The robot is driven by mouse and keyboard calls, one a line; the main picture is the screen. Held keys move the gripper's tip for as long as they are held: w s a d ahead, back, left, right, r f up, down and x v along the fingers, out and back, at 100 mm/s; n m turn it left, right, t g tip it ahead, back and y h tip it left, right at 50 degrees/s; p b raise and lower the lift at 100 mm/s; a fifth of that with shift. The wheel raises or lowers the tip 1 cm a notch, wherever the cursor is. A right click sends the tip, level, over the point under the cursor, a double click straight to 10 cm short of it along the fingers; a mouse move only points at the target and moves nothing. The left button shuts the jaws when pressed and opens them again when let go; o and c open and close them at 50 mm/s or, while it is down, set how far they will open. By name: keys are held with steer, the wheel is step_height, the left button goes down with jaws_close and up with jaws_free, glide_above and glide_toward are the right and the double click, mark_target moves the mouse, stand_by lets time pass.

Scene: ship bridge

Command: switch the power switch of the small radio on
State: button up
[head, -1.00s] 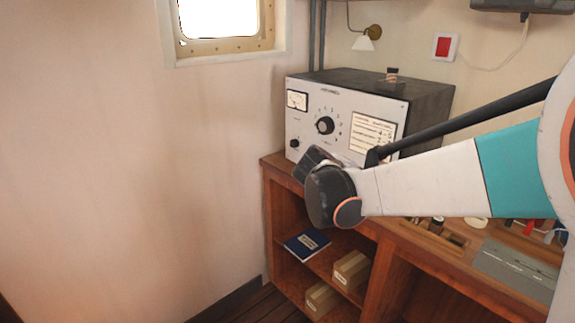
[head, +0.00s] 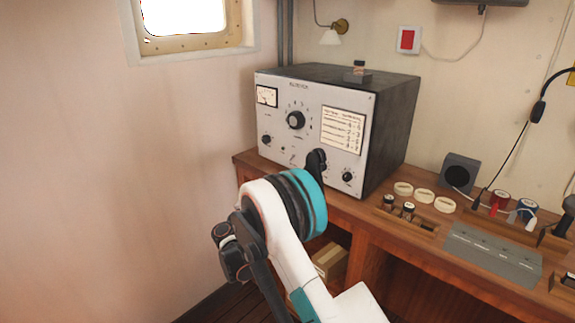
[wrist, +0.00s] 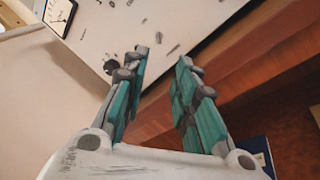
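The small radio (head: 320,98) is a box with a light grey front panel and dark sides, standing on the wooden bench. Its panel has a meter, a large middle dial, smaller knobs and a paper card. In the wrist view the panel (wrist: 110,30) appears tilted, with a knob and several small fittings beyond the fingertips. I cannot tell which fitting is the power switch. My gripper (wrist: 162,60) is open and empty, its teal fingers apart and pointing toward the lower panel, with no clear contact. In the head view my arm covers part of the panel's lower edge and hides the fingers.
The wooden bench (head: 395,208) runs to the right, with white rings (head: 424,195), a small speaker (head: 460,174) and a grey plate (head: 490,252) on it. A box (head: 329,262) sits on the shelf below. A dark blue book (wrist: 258,150) shows in the wrist view.

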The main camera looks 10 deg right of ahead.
steer(key=b, duration=0.4)
glide_toward(288, 163)
steer(key=d+r, duration=0.2)
steer(key=w+d+r, duration=0.1)
steer(key=d+r, duration=0.1)
steer(key=shift+d, duration=0.15)
steer(key=shift+x, duration=0.8)
steer(key=shift+r, duration=0.15)
jaws_close()
